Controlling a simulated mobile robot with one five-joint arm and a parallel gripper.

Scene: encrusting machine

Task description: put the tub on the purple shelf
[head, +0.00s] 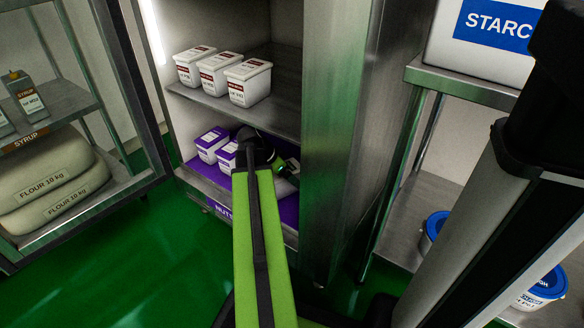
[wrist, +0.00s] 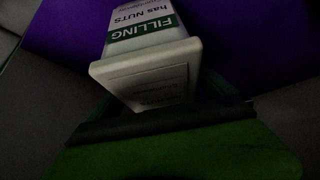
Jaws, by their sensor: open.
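The purple shelf (head: 226,200) is the lower shelf of the steel cabinet, with a "NUTS" label on its front edge. My arm reaches into the cabinet, and my gripper (head: 284,165) is over the right part of this shelf, partly hidden by my wrist. In the wrist view a white tub (wrist: 145,65) with a green "FILLING has NUTS" label is right in front of my gripper (wrist: 165,122), against purple shelf surface. The jaws are open. Whether they touch the tub cannot be told. In the head view the tub is mostly hidden behind my arm.
Two purple-labelled tubs (head: 212,144) stand on the left of the purple shelf. Three red-labelled white tubs (head: 220,74) stand on the shelf above. The cabinet's steel side wall (head: 330,130) is close on the right. A rack with flour sacks (head: 45,185) is at left.

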